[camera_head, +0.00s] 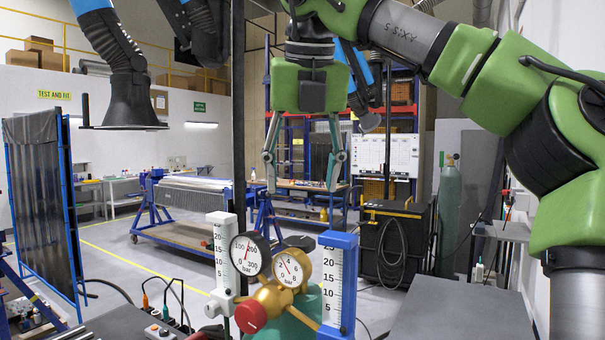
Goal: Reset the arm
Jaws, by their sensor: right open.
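My right arm (420,45), green and grey, comes in from the upper right and arches across the top of the head view. Its gripper (303,181) hangs pointing down at the upper middle. Its two thin grey-green fingers are spread wide apart, with nothing between them. The gripper appears above the gauges in the picture and is apart from them. My left arm and left gripper do not show.
A brass regulator (273,298) with two dials, a red knob and two flow tubes stands in front. A dark cabinet (393,240) with coiled cable is behind. A grey tabletop (460,308) is clear at lower right. Black-hooded extraction arms (130,98) hang upper left.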

